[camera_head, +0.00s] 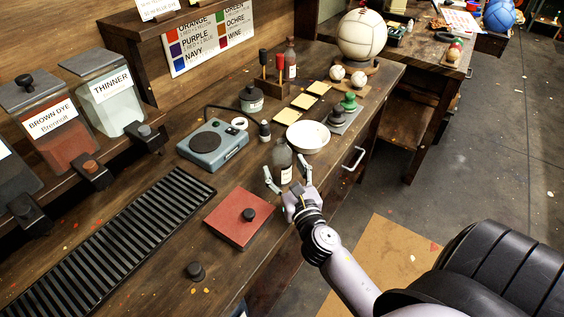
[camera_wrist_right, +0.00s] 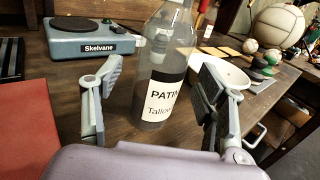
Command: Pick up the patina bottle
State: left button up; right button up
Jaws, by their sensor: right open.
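The patina bottle (camera_head: 281,160) is a clear grey bottle with a white label, standing upright on the wooden workbench. In the right wrist view the bottle (camera_wrist_right: 165,70) shows the label letters "PATI" and "Tallow", and its top is cut off by the frame. My right gripper (camera_head: 285,176) is open, with one finger on each side of the bottle. My left gripper is not in view.
A red slab with a black knob (camera_head: 232,228) lies nearer. A black grate (camera_head: 120,240) covers the bench's left part.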

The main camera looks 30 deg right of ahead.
jog(key=shift+x, duration=1.2)
jog(key=shift+s, duration=0.1)
jog(key=shift+c, duration=0.6)
jog(key=c, duration=1.2)
